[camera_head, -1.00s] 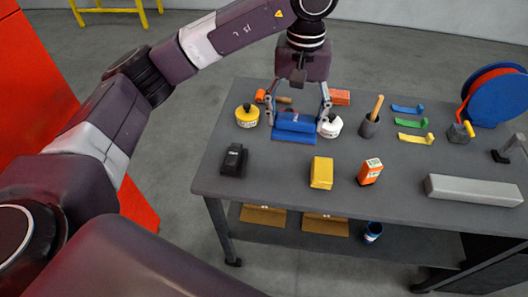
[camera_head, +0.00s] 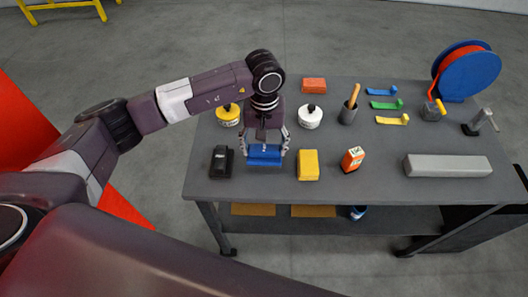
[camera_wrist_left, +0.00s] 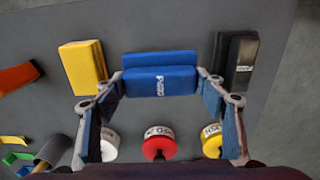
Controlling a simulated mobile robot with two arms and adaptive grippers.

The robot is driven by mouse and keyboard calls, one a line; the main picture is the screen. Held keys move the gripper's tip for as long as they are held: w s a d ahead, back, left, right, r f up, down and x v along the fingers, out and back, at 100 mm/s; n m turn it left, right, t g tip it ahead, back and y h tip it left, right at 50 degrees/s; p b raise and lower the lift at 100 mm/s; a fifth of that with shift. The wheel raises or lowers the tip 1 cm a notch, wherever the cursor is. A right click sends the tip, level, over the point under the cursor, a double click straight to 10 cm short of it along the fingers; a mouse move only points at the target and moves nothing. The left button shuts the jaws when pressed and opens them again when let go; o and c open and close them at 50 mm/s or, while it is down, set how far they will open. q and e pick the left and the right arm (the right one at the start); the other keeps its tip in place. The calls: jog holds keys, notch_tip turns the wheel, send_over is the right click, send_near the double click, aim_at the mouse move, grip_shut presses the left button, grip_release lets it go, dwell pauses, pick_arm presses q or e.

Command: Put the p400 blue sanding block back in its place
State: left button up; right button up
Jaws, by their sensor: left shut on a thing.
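The blue sanding block (camera_head: 264,152) is between the fingers of my left gripper (camera_head: 265,150), over the near left part of the table. I cannot tell whether the blue block touches the table. My right gripper is not in view.
Behind are a yellow pot (camera_head: 228,115), a white pot (camera_head: 310,117) and a red pot (camera_wrist_left: 159,143). An orange box (camera_head: 353,159) and a grey bar (camera_head: 447,165) lie right along the grey table (camera_head: 370,185). A tool cup (camera_head: 348,114) stands farther back.

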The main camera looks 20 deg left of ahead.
aim_at(264, 157)
pick_arm(q)
jog(key=shift+d+f, duration=0.1)
jog(key=shift+f, duration=0.15)
notch_tip(264, 157, down, 3)
jog(key=shift+f+p, duration=0.2)
jog(key=shift+p, duration=0.55)
jog(key=shift+f, duration=0.3)
jog(key=shift+f+b, duration=0.2)
jog(key=shift+b, duration=0.1)
jog(key=o, duration=1.1)
jog(key=shift+r, duration=0.1)
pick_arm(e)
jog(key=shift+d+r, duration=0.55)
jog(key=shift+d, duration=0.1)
pick_arm(q)
jog(key=shift+r, duration=0.1)
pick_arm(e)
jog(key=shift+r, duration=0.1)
